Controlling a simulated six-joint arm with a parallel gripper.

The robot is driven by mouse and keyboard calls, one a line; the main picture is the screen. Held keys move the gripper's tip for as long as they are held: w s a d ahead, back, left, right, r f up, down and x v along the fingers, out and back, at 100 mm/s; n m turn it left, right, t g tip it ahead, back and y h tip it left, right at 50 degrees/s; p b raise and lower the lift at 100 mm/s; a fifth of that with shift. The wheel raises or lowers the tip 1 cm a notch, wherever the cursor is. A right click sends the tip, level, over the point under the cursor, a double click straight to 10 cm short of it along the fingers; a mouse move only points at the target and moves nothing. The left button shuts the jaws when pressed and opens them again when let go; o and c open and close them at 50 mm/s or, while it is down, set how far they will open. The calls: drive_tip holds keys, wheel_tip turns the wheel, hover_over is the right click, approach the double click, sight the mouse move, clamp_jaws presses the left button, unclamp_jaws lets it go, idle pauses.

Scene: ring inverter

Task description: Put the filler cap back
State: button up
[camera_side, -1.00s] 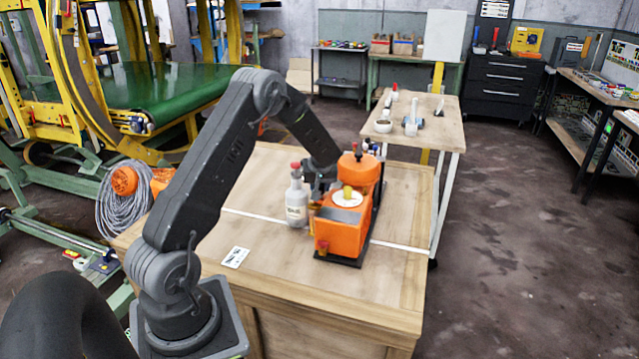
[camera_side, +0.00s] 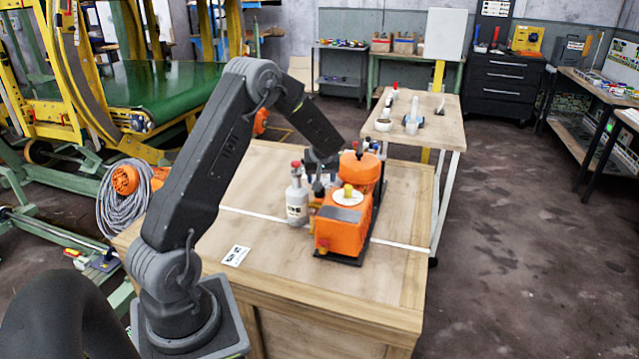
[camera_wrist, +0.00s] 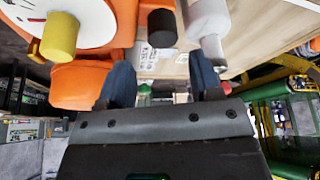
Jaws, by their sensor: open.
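An orange machine (camera_side: 340,232) stands on a black base on the wooden bench. It carries a white disc with a yellow knob (camera_side: 347,191); the knob also shows in the wrist view (camera_wrist: 60,37). A dark cylindrical cap (camera_wrist: 162,28) sits on an orange stub beyond my fingertips in the wrist view. I cannot tell for sure which part is the filler cap. My gripper (camera_wrist: 160,65) is open, with nothing seen between its two fingers. In the side view my gripper (camera_side: 322,178) is behind the machine's front part, its fingertips partly hidden.
A white bottle with a red top (camera_side: 296,200) stands close left of the machine. A taller orange housing (camera_side: 361,168) rises at the machine's back. A small card (camera_side: 235,255) lies on the bench (camera_side: 300,275), whose front part is mostly clear.

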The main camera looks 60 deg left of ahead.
drive_tip(key=w+d+r+m+t+y, duration=0.1)
drive_tip(key=d+r+t, duration=0.15)
drive_tip(key=r, duration=0.65)
drive_tip(key=w+d+r+t+y, duration=0.1)
drive_tip(key=d+r+y, duration=0.15)
drive_tip(key=r, duration=0.65)
drive_tip(key=w+d+r+m+t+h, duration=0.1)
drive_tip(key=d+r+m+t+h, duration=0.6)
drive_tip(key=d+r, duration=0.8)
drive_tip(key=s+d+f+m+h, duration=0.15)
drive_tip(key=s+d, duration=0.25)
drive_tip(key=d, duration=0.4)
drive_tip(key=s+d+f+m+h, duration=0.1)
drive_tip(key=s+d+m, duration=0.1)
drive_tip(key=s+d, duration=0.35)
drive_tip(key=s+d+f+m+g+y, duration=0.1)
drive_tip(key=s+d+f+g, duration=0.1)
drive_tip(key=s+f, duration=0.3)
drive_tip(key=s+d+f+m+g+y, duration=0.1)
drive_tip(key=s+f+g, duration=0.3)
drive_tip(key=s, duration=0.7)
wheel_tip(320, 180, down, 2)
drive_tip(key=shift+s+d+f+g, duration=0.15)
drive_tip(key=shift+s+d+g, duration=0.2)
drive_tip(key=shift+d, duration=0.15)
